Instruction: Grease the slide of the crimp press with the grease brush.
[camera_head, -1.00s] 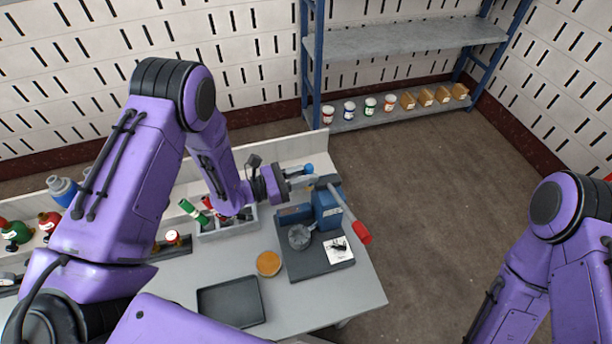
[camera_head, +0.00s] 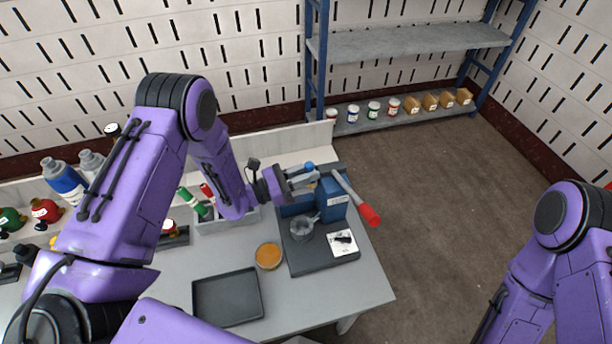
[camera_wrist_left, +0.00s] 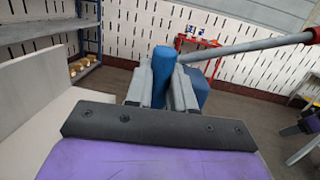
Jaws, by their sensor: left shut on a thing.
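My left gripper (camera_head: 303,178) is over the far part of the bench, beside the top of the blue crimp press (camera_head: 332,201). It is shut on a blue-handled thing, likely the grease brush (camera_head: 309,167); the blue handle stands between the fingers in the left wrist view (camera_wrist_left: 163,66). The brush's lower end cannot be made out clearly. The press has a grey lever with a red grip (camera_head: 370,215) and stands on a dark base plate (camera_head: 310,264). I cannot tell the slide apart. A round dish of orange stuff (camera_head: 268,256), perhaps grease, lies left of the plate. My right gripper is out of view.
A dark empty tray (camera_head: 227,298) lies at the bench front. A grey bin (camera_head: 225,225) with green and red items stands behind the dish. Bottles stand at far left. A white card (camera_head: 343,242) lies on the base plate. A shelf (camera_head: 420,40) stands behind.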

